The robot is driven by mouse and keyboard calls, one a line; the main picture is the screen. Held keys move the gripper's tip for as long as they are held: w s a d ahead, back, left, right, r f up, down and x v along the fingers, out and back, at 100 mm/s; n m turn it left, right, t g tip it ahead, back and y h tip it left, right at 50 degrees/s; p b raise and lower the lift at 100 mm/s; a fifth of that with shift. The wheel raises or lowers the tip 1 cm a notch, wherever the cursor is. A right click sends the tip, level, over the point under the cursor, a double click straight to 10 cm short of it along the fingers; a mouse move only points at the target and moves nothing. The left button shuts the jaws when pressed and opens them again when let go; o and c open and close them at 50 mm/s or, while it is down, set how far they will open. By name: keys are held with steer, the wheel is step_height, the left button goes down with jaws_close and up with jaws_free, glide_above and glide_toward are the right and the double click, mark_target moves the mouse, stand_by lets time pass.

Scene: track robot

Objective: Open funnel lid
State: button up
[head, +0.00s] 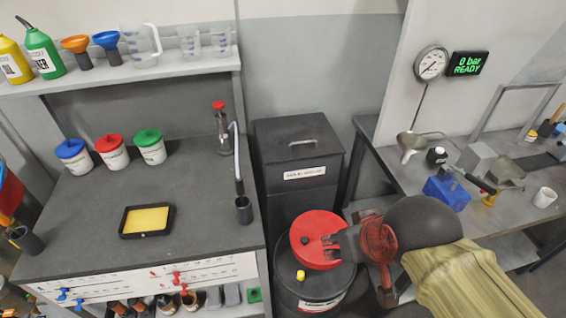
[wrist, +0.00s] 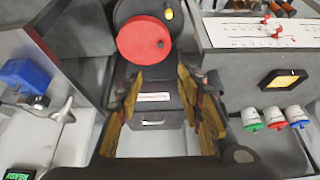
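A round red lid (head: 312,226) with a small dark knob (head: 305,240) lies on top of a black drum (head: 312,290). It looks closed and flat. In the wrist view the red lid (wrist: 140,38) shows beyond my fingers, its knob to the right. My gripper (head: 330,246) is over the lid's right side in the head view, and covers part of it. In the wrist view my gripper (wrist: 160,75) has its two fingers wide apart, with nothing between them. I cannot tell whether it touches the lid.
A yellow cap (head: 300,275) sits on the drum's rim. A dark lidded bin (head: 299,145) stands behind the drum. The left bench (head: 80,215) holds a yellow-filled tray (head: 147,220) and several tubs.

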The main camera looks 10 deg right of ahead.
steer(key=shift+r, duration=0.15)
steer(key=n+g+p, duration=0.6)
steer(key=n+p, duration=0.1)
steer(key=n, duration=0.4)
glide_above(304, 239)
steer(key=s, duration=0.1)
step_height(304, 239, down, 27)
steer(key=shift+r, duration=0.1)
steer(key=shift+w+r+n, duration=0.15)
steer(key=shift+w+n, duration=0.15)
steer(key=shift+n, duration=0.4)
steer(key=shift+w+n, duration=0.1)
steer(key=shift+n, duration=0.4)
step_height(304, 239, down, 8)
steer(key=shift+r+b, duration=0.1)
steer(key=shift+b, duration=0.9)
